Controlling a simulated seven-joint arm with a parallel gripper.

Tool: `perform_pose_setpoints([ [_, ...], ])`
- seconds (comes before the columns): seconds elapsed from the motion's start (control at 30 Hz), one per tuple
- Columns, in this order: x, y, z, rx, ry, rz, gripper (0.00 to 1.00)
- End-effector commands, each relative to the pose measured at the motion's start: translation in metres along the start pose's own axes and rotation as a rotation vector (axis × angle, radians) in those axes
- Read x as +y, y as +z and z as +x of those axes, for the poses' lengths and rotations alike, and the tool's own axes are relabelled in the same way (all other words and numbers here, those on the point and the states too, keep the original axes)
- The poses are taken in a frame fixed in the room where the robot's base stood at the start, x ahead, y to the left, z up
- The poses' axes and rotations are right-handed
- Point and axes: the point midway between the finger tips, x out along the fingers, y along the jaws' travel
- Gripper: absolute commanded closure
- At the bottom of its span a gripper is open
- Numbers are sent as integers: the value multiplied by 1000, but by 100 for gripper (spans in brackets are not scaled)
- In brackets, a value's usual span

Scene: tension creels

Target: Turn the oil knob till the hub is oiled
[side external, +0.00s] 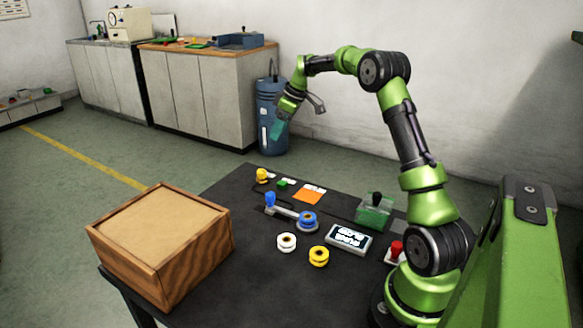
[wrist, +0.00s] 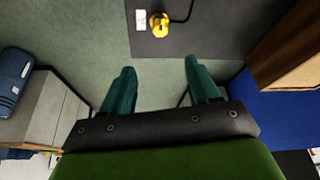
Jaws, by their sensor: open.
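My gripper (side external: 278,128) is raised in the air beyond the table's far edge, empty. In the wrist view its two teal fingers (wrist: 159,68) stand wide apart. A yellow knob-like piece (side external: 262,175) sits at the table's far corner, below and apart from the gripper; what seems the same piece shows in the wrist view (wrist: 159,26) beside a white label. A blue spool (side external: 308,219) sits on a grey round base, joined to a bar with a blue knob (side external: 270,199) at its far end. I cannot tell for certain which piece is the oil knob or the hub.
The dark table (side external: 225,240) also bears a wooden box (side external: 163,240), white (side external: 287,242) and yellow (side external: 319,256) spools, a display (side external: 349,239), a green box (side external: 374,212), a red button (side external: 396,250) and an orange sheet (side external: 309,194). A blue cylinder (side external: 271,110) stands behind.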

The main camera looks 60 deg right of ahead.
Motion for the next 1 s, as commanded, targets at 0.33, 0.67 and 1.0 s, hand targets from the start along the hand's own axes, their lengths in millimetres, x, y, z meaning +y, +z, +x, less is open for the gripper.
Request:
perform_pose_setpoints([
  [0.33,-2,0,63,-3,-4,-1,40],
  [0.67,-1,0,132,-2,-2,0,40],
  [1.0,-1,0,165,-1,0,1,40],
])
